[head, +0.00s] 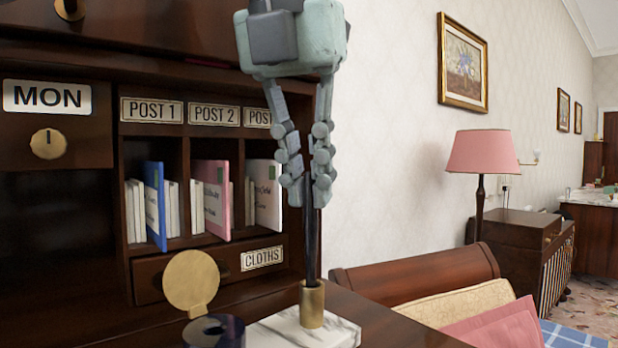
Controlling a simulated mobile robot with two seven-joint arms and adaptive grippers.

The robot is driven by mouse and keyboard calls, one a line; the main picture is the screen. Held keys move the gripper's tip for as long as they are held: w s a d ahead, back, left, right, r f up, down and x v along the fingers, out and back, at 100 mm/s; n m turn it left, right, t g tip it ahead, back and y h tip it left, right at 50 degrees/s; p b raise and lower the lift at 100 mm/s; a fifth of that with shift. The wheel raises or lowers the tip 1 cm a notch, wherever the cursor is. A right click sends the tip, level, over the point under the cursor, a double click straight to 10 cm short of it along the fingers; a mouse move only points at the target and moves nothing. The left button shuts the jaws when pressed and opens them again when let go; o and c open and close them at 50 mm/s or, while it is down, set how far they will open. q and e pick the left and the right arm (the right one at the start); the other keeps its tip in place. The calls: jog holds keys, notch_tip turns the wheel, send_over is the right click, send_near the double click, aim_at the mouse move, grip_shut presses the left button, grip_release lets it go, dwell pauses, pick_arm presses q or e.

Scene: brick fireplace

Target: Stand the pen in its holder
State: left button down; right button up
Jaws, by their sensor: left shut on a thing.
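My left gripper (307,190) hangs from the top of the head view, shut on a slim black pen (312,245). The pen is upright and points down. Its lower end meets the brass holder (312,303), a short cylinder on a white marble base (285,334) on the desk. The pen's lower tip is hidden, in the holder or behind its rim; I cannot tell how deep it sits. My right gripper is not in view.
Behind stand pigeonholes with letters (215,200) and a drawer labelled CLOTHS (262,258). A brass disc (191,282) and a dark round pot (213,331) stand left of the marble base. The dark desk top (385,325) is bare to the right.

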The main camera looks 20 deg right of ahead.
aim_at(314, 216)
pick_arm(q)
jog(key=shift+r, duration=0.4)
jog(key=shift+d+p, duration=0.1)
jog(key=shift+p, duration=0.25)
jog(key=shift+f+b, duration=1.3)
jog(key=shift+f, duration=0.45)
dwell(0.8)
jog(key=shift+s+d+f, duration=0.1)
jog(key=shift+s+f, duration=0.05)
jog(key=shift+f, duration=0.2)
jog(key=c, duration=1.5)
grip_release()
jog(key=shift+b, duration=0.3)
jog(key=shift+v, duration=4.2)
jog(key=shift+d, duration=0.1)
